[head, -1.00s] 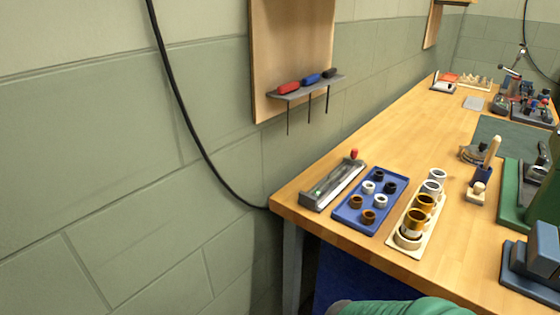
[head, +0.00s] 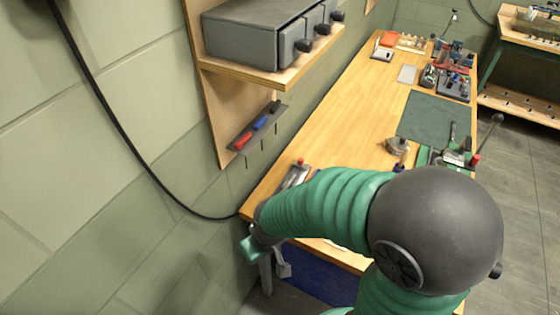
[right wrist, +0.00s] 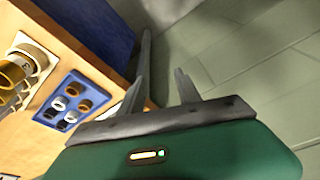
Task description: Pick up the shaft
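I cannot clearly make out a shaft. A long grey metal fixture (head: 294,176) with a red knob lies at the bench's near left corner in the head view, mostly hidden behind my green right arm. Whether a shaft lies in it cannot be told. My right gripper (right wrist: 162,88) is open and empty in the right wrist view, its two fingers apart over the floor and wall just off the bench edge. In the head view it shows small at the arm's end, left of the bench corner. My left gripper is not in view.
A blue tray (right wrist: 75,101) with several small rings and a pale holder with larger metal rings (right wrist: 36,58) sit near the bench edge. A wall shelf with a grey drawer box (head: 255,32) and a rack of screwdrivers (head: 256,128) overhang at the left. The bench top (head: 350,105) is clear in its middle.

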